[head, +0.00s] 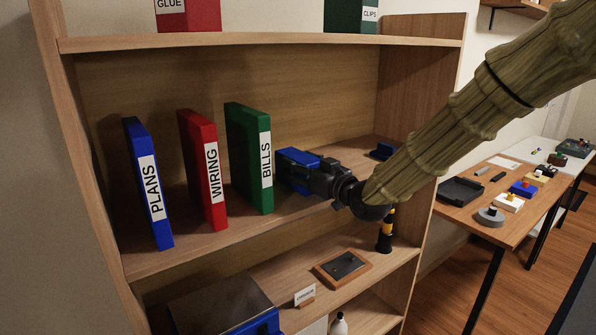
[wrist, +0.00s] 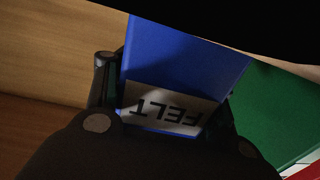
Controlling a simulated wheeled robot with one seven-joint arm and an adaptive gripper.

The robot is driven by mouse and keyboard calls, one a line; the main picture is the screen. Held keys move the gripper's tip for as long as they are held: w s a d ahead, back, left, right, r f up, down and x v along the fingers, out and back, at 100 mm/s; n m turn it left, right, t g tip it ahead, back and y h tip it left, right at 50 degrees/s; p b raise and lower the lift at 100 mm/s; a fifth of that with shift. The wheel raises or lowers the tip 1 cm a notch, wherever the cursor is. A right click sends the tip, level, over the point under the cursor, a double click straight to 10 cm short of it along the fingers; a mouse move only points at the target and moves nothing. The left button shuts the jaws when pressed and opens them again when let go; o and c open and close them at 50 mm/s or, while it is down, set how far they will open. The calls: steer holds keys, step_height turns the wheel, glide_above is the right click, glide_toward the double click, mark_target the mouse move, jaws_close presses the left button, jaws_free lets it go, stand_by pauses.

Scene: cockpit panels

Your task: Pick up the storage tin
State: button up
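A blue box labelled FELT (wrist: 185,55) is between the two fingers of my gripper (wrist: 168,105) in the wrist view. It is the likely storage tin, though no label says so. The fingers lie close along both its sides; whether they press on it is not clear. In the head view the blue box (head: 298,155) is at the middle shelf, right of the green BILLS binder, with my gripper (head: 322,178) reaching it from the right. Its base is partly hidden, so I cannot tell whether it rests on the shelf.
Binders PLANS (head: 149,185), WIRING (head: 203,170) and BILLS (head: 250,158) stand left of the box. A small dark blue object (head: 382,151) lies behind my arm. The upper shelf (head: 270,41) holds the GLUE (head: 187,15) and CLIPS (head: 350,15) boxes.

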steer(key=shift+c, duration=0.7)
